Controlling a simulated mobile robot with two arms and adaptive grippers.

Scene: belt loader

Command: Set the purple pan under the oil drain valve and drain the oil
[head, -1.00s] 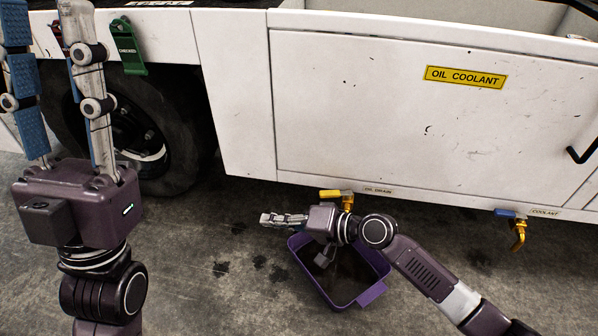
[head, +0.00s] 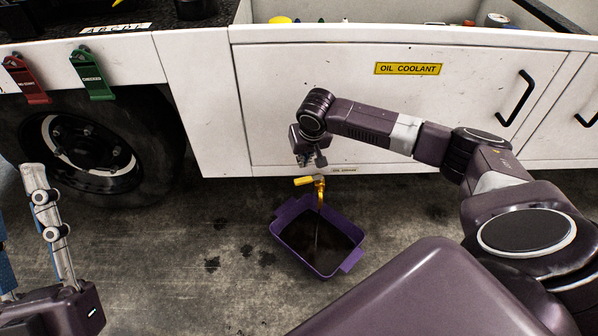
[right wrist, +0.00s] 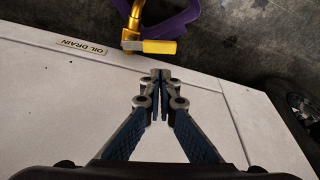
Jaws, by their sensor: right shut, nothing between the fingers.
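The purple pan (head: 346,222) sits on the floor under the oil drain valve (head: 319,187), with dark liquid in it. A thin dark stream runs from the spout into the pan. The valve's yellow handle (head: 303,181) points left; it also shows in the right wrist view (right wrist: 158,46), near the OIL DRAIN label (right wrist: 82,47). My right gripper (head: 305,160) is shut and empty, just above the valve and apart from the handle; its closed fingertips show in the right wrist view (right wrist: 160,76). My left gripper (head: 17,185) is partly cut off at the left edge, its fingers apart and empty.
Wet spots (head: 212,264) mark the open floor left of the pan.

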